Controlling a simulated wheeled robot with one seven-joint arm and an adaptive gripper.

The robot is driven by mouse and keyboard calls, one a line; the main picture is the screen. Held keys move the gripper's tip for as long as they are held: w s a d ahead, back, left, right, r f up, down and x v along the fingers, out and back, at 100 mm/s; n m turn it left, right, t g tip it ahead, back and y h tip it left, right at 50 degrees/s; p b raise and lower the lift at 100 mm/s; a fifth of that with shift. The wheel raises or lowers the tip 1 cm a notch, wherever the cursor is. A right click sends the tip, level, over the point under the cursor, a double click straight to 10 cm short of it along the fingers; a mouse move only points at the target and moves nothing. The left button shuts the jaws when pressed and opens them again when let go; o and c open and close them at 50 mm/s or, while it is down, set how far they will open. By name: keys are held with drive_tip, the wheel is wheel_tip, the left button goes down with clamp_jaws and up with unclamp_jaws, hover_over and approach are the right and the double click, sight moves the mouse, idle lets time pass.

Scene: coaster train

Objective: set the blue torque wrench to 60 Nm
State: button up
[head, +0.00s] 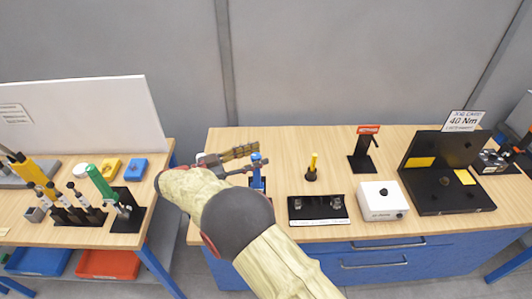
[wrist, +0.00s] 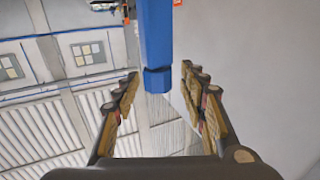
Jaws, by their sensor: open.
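The blue torque wrench (head: 257,176) stands upright near the left front of the right-hand bench, partly hidden behind my arm. In the wrist view its blue handle (wrist: 155,35) comes down from the top, and its end lies between the fingers. My gripper (wrist: 159,75) is open, with one finger on each side of the handle and visible gaps. In the head view my gripper (head: 240,160) points right at the upper part of the wrench. Its scale cannot be read. A job card (head: 464,121) at the back right reads 40 Nm.
Right of the wrench are a yellow-handled tool (head: 313,166), a black tray (head: 318,210), a white box (head: 382,200), a black stand (head: 363,160) and a black panel station (head: 440,165). The left bench holds a green-handled tool (head: 102,183). A gap separates the benches.

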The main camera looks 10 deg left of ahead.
drive_tip(key=v, duration=0.7)
drive_tip(key=shift+s+a, duration=0.15)
drive_tip(key=shift+a, duration=0.05)
drive_tip(key=shift+o, duration=0.2)
